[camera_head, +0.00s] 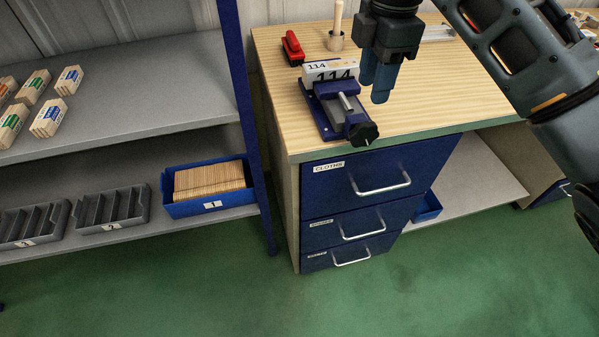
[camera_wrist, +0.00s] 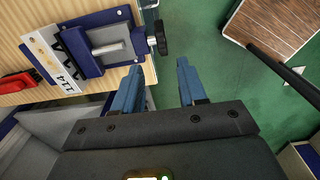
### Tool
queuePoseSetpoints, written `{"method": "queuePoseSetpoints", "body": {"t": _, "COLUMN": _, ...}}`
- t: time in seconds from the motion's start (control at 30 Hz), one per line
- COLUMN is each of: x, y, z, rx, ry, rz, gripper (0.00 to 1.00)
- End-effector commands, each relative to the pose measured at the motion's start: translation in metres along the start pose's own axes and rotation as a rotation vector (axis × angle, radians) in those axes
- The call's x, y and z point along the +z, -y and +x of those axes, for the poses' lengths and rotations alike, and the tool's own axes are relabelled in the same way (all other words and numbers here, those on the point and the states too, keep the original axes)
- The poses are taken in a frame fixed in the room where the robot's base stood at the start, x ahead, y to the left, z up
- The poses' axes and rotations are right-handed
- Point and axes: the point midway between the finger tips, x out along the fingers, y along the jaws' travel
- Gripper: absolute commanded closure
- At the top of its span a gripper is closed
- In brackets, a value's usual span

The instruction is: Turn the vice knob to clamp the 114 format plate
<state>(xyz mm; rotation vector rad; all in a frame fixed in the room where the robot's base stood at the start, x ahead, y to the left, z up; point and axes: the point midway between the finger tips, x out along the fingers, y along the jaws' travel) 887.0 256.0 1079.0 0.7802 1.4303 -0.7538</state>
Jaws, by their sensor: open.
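The blue vice (camera_head: 334,108) stands on the wooden workbench near its front left corner. Its black knob (camera_head: 363,132) sticks out at the bench's front edge; the knob also shows in the wrist view (camera_wrist: 157,38). The white 114 format plate (camera_head: 331,72) stands at the vice's back end, and its label also reads in the wrist view (camera_wrist: 54,59). My gripper (camera_head: 376,82) is open and empty, its blue fingers pointing down beside the plate in the head view. In the wrist view the fingers (camera_wrist: 162,75) are apart, below the knob and not touching it.
A red object (camera_head: 292,48) and a stick in a round holder (camera_head: 336,36) stand behind the vice on the workbench (camera_head: 440,90). Blue drawers (camera_head: 357,180) are under the bench. Shelves at the left hold a blue box (camera_head: 208,207) and dark trays (camera_head: 110,208).

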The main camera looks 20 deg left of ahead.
Motion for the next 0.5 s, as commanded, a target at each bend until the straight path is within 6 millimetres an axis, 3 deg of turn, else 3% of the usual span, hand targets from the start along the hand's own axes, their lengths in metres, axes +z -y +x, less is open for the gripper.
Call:
{"method": "queuePoseSetpoints", "body": {"t": 0.03, "x": -0.006, "y": 0.002, "z": 0.013, "rx": 0.002, "ry": -0.02, "rz": 0.004, "gripper": 0.58}}
{"method": "queuePoseSetpoints", "body": {"t": 0.5, "x": -0.052, "y": 0.003, "z": 0.073, "rx": 0.132, "ry": -0.208, "rz": 0.124, "gripper": 0.58}}
